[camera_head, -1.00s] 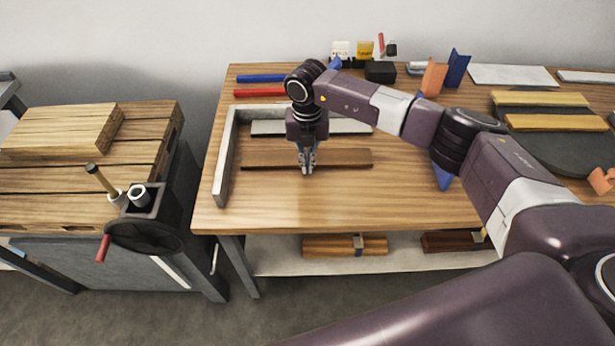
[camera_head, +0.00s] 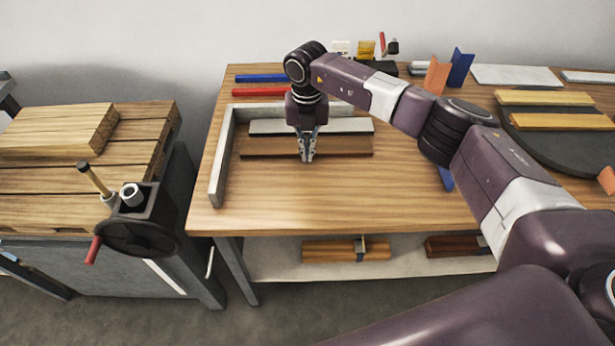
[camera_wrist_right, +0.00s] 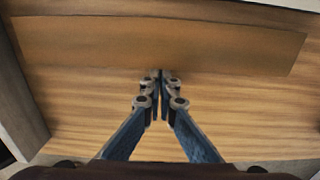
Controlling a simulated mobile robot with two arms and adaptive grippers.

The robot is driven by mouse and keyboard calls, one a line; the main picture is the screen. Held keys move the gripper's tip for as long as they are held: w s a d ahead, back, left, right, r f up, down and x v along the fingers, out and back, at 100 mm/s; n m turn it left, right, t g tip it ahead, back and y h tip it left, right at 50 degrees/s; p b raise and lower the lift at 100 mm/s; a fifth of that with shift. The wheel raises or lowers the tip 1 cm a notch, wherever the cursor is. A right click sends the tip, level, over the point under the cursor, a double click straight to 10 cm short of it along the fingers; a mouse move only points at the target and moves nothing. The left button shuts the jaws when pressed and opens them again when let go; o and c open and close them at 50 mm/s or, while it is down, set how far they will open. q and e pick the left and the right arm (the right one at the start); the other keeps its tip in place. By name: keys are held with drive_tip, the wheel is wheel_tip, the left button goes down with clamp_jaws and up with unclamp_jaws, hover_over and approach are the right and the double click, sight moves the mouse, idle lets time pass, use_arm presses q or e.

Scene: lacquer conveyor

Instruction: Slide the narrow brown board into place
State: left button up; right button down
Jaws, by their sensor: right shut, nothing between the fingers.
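The narrow brown board (camera_head: 268,146) lies flat on the wooden table, right in front of a light grey strip (camera_head: 268,127) and lengthwise along it. Whether they touch is unclear. Its left end is close to the side of the pale corner fence (camera_head: 220,165). My right gripper (camera_head: 308,158) points down at the board's near long edge, about mid-length. In the right wrist view the fingertips (camera_wrist_right: 160,76) are together and empty against or right beside that edge of the board (camera_wrist_right: 160,45). My left gripper does not show.
Blue (camera_head: 260,78) and red (camera_head: 262,92) bars lie behind the fence. An orange block (camera_head: 437,76) and a blue one (camera_head: 459,68) stand at the back. The tabletop in front of the board is clear. A vise (camera_head: 145,215) is on the left bench.

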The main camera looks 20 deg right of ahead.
drive_tip(key=shift+w+d+f+b, duration=0.1)
drive_tip(key=shift+w+d+b, duration=0.15)
drive_tip(key=shift+w+b, duration=0.85)
drive_tip(key=shift+s+r+p, duration=0.2)
drive_tip(key=shift+s+p, duration=0.25)
drive_tip(key=shift+p, duration=0.25)
drive_tip(key=shift+s+a+f+p, duration=0.1)
drive_tip(key=shift+s+a+p, duration=0.15)
drive_tip(key=shift+s+p, duration=0.35)
drive_tip(key=shift+r+p, duration=1.95)
drive_tip(key=shift+r, duration=1.05)
drive_tip(key=shift+f, duration=0.1)
